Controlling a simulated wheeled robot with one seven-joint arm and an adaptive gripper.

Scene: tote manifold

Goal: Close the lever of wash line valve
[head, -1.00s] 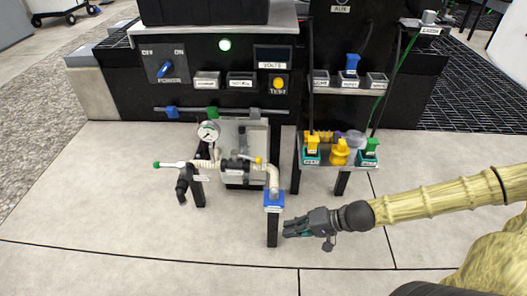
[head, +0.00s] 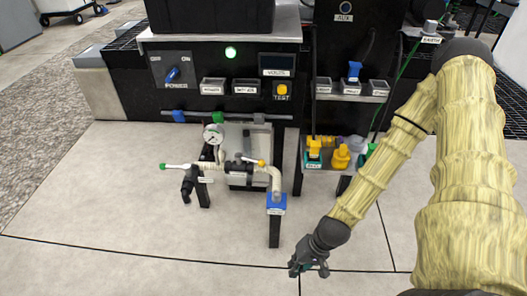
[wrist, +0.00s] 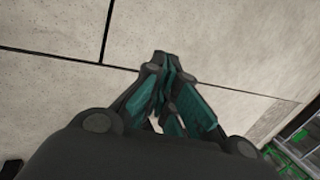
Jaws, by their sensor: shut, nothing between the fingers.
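A pipe manifold (head: 212,166) stands on black posts at the centre of the head view. One white lever with a green tip (head: 163,166) points left from it. A short lever with a yellow tip (head: 261,163) is on its right part. The small labels are too small to read, so I cannot tell which lever is the wash line's. My gripper (head: 301,270) is low over the floor, in front and right of the manifold, apart from it. It is shut and empty; its teal finger pads (wrist: 172,100) come together in the wrist view.
A blue block (head: 276,203) sits under the pipe's right end. A small table with yellow connectors (head: 341,158) stands to the right, partly hidden by my arm. A black panel with a power switch (head: 172,74) stands behind. The floor in front is clear.

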